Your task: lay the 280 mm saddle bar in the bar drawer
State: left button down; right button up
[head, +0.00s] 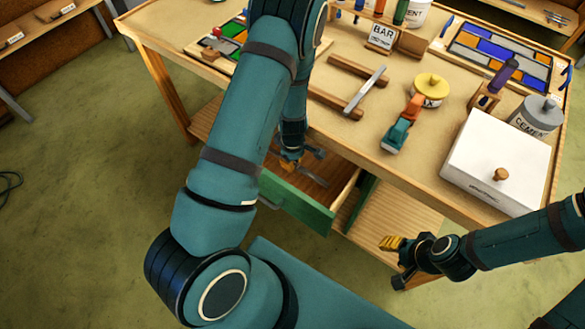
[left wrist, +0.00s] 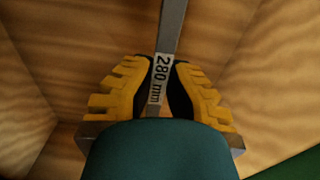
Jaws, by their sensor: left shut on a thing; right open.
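The saddle bar (left wrist: 173,28), a grey metal strip labelled "280 mm", is gripped between the yellow fingers of my left gripper (left wrist: 158,92) in the left wrist view. In the head view my left gripper (head: 291,162) points down into the open bar drawer (head: 297,206), which has a green front and wooden inside. Wooden drawer surfaces surround the bar in the left wrist view; I cannot tell whether the bar touches the floor. My arm hides part of the drawer in the head view. My right gripper (head: 391,256) is open and empty, right of the drawer.
On the bench above, another metal bar (head: 366,90) lies across two wooden strips. A teal-and-orange tool (head: 402,130), a yellow-lidded pot (head: 430,88), a white box (head: 493,165) and a cement tin (head: 536,114) stand right of it. Green floor (head: 90,150) is open at left.

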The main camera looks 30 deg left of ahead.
aim_at(293, 172)
pick_arm(q)
jog(key=shift+f+b, duration=0.4)
jog(key=shift+f, duration=1.45)
jog(key=shift+f, duration=0.2)
jog(key=c, duration=1.1)
grip_release()
jog(key=shift+c, duration=0.2)
jog(key=shift+r, duration=0.15)
jog(key=shift+r, duration=0.3)
notch_tip(293, 172, up, 12)
jog(key=p, duration=0.3)
jog(key=shift+f, duration=0.25)
